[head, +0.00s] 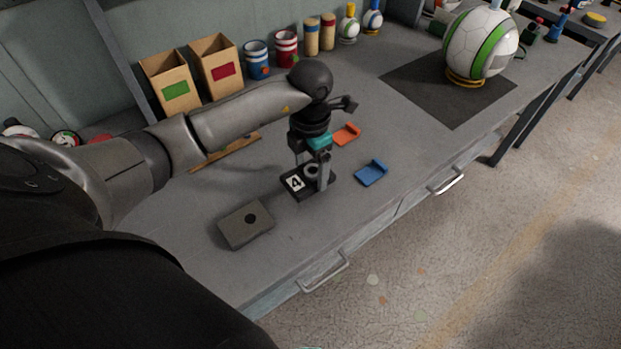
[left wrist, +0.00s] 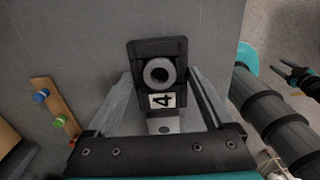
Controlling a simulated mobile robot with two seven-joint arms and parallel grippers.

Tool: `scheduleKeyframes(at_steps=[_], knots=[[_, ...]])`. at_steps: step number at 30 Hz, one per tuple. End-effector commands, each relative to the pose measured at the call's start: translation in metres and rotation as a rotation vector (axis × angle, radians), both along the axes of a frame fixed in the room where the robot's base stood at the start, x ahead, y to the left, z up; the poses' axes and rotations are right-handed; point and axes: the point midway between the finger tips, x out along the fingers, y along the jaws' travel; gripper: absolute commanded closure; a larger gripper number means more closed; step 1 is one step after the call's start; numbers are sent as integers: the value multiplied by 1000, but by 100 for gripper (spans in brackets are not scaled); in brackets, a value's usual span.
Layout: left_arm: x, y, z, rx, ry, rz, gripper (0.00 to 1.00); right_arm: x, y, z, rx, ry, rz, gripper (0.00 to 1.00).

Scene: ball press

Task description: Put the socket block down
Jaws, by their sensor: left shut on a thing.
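The black socket block (head: 293,184) has a white label with a 4 and a round grey ring socket. My left gripper (head: 322,170) points down and is shut on it. In the left wrist view the socket block (left wrist: 158,50) sits between the fingers, ring and label facing the camera. In the head view the block is low over the grey worktop, near its front edge; I cannot tell whether it touches.
A grey block with a dark hole (head: 246,224) lies left of the socket block. A blue piece (head: 371,173) and an orange piece (head: 346,134) lie to the right. A wooden strip with pegs (left wrist: 55,108) is behind. A ball (head: 481,43) stands on a dark mat (head: 420,88).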

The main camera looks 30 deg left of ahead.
Motion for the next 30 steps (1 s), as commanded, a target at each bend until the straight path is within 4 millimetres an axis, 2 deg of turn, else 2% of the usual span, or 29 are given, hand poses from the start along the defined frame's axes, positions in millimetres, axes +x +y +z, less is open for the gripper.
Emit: scheduleKeyframes(at_steps=[7, 19, 20, 23, 30], knots=[[-1, -1, -37, -2, 4, 1, 73, 0, -3, -8, -3, -1, 2, 50], [-1, 0, -42, 1, 2, 0, 73, 2, -3, -11, -4, -3, 1, 50], [-1, 0, -42, 1, 2, 0, 11, 2, -3, -10, -4, -3, 1, 50], [-1, 0, -41, 1, 2, 0, 0, 2, -3, -9, -4, -3, 1, 50], [-1, 0, -41, 1, 2, 0, 0, 2, -3, -9, -4, -3, 1, 50]])
